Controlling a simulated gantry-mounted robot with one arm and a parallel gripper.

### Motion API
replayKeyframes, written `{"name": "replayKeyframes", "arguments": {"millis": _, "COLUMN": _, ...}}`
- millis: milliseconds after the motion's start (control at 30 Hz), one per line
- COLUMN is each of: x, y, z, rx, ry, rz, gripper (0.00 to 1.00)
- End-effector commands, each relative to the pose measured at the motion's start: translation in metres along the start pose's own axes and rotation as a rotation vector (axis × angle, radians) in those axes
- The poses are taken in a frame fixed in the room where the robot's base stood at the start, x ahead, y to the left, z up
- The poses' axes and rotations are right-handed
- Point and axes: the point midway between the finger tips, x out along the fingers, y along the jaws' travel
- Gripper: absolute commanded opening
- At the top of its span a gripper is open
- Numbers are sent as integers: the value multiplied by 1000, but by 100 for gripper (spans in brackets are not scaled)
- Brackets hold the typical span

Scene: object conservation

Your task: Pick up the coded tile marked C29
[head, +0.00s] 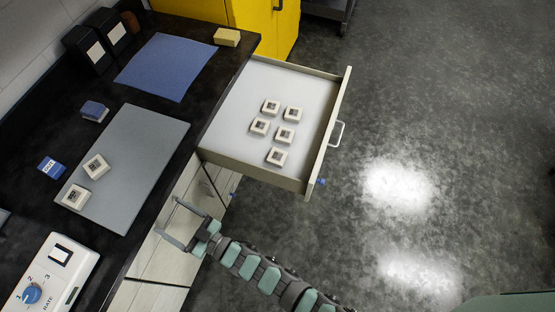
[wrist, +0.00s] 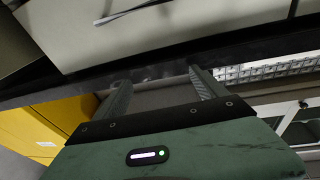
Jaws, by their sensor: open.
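Several white square tiles with dark coded centres lie in the open drawer (head: 245,125), including a front tile (head: 277,156) and a back tile (head: 271,107). Two similar tiles, an upper one (head: 96,166) and a lower one (head: 75,197), lie on the grey mat (head: 150,130) on the counter. The codes are too small to read, so I cannot tell which is C29. My gripper (head: 167,217) is open and empty beside the counter's front edge, in front of the cabinet and apart from every tile. Its two fingers (wrist: 158,82) show in the wrist view with no tile between them.
The drawer's front panel (head: 330,130) and handle (head: 338,134) stick out over the floor. The counter also holds a blue cloth (head: 165,66), blue blocks (head: 51,167), a yellow block (head: 227,37), black boxes (head: 84,46) and a dial device (head: 48,275). Open floor lies right.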

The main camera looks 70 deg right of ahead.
Motion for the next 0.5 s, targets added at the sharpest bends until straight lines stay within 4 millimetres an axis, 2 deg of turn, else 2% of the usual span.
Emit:
{"name": "replayKeyframes", "arguments": {"millis": 33, "x": 1, "y": 11, "z": 21, "rx": 7, "ry": -75, "rz": 14, "gripper": 82}}
{"name": "replayKeyframes", "arguments": {"millis": 200, "x": 1, "y": 45, "z": 75, "rx": 57, "ry": -338, "rz": 97, "gripper": 82}}
{"name": "replayKeyframes", "arguments": {"millis": 333, "x": -8, "y": 78, "z": 102, "rx": 85, "ry": -517, "rz": 222, "gripper": 82}}
{"name": "replayKeyframes", "arguments": {"millis": 500, "x": -32, "y": 129, "z": 113, "rx": 105, "ry": -673, "rz": 463, "gripper": 82}}
